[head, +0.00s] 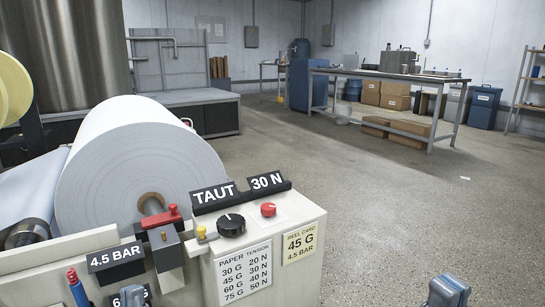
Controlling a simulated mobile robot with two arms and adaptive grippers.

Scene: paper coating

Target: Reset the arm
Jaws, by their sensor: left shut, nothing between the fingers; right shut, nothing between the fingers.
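Only small grey-blue rounded parts of my two arms show at the bottom edge of the head view, one at the left of the machine's front and one to its right. The fingers of both my grippers are out of the frame. The machine in front of me holds a large white paper roll (138,160). Its panel has a black knob (231,225), a red button (268,209), a red lever handle (161,217) and a display reading TAUT 30 N (240,196).
Labels read 4.5 BAR (115,257) and 45 G, 4.5 BAR on a reel card (300,242). A red-and-blue tool or handle (77,287) stands at the lower left. A workbench (388,74) with boxes is at the back. The floor (400,210) to the right is clear.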

